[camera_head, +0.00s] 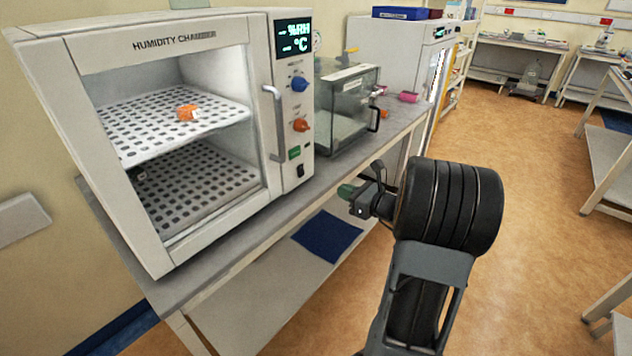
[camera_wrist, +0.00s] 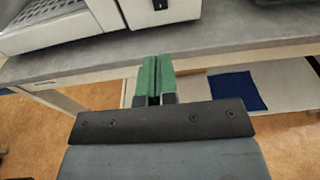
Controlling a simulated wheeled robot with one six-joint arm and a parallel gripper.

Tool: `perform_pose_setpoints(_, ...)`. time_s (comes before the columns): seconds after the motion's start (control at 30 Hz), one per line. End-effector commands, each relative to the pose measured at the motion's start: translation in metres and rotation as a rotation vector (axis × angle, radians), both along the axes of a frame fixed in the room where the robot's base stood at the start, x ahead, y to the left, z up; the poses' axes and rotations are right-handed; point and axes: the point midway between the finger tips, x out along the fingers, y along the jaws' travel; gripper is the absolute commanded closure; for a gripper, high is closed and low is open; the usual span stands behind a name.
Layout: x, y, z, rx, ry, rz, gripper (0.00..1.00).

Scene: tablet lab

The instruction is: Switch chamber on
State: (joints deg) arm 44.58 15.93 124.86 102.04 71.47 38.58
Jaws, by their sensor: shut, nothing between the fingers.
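The white humidity chamber (camera_head: 156,62) stands on a grey bench at the left in the head view. Its display (camera_head: 294,38) is lit with dashes and "°C". Below it are a blue knob (camera_head: 299,84), an orange knob (camera_head: 300,125), a green element (camera_head: 294,152) and a black switch (camera_head: 301,170). The switch also shows at the top of the wrist view (camera_wrist: 160,4). An orange item (camera_head: 187,113) sits on the upper perforated shelf. My gripper (camera_head: 346,191) is shut and empty, in front of the bench edge, to the right of and below the switch. Its green fingertips (camera_wrist: 153,75) meet in the wrist view.
A glass-sided box (camera_head: 345,95) stands right of the chamber on the bench (camera_head: 335,166). A pink item (camera_head: 409,97) lies farther along. A blue cloth (camera_head: 327,236) lies on the lower shelf. The floor (camera_head: 540,200) to the right is clear.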

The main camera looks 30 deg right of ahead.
Motion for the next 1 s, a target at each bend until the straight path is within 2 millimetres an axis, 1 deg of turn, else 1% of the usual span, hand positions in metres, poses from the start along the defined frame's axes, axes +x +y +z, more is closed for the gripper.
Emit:
perform_pose_setpoints(0.17,0.017,0.009,-0.002,0.0,0.001,0.005,1.0)
perform_pose_setpoints(0.5,0.075,0.036,-0.01,-0.001,0.001,0.005,1.0)
perform_pose_setpoints(0.7,0.102,0.048,-0.013,-0.001,0.001,0.003,1.0)
perform_pose_setpoints(0.87,0.116,0.054,-0.015,-0.002,0.0,0.002,1.0)
perform_pose_setpoints(1.0,0.123,0.056,-0.017,0.0,0.001,0.0,1.0)
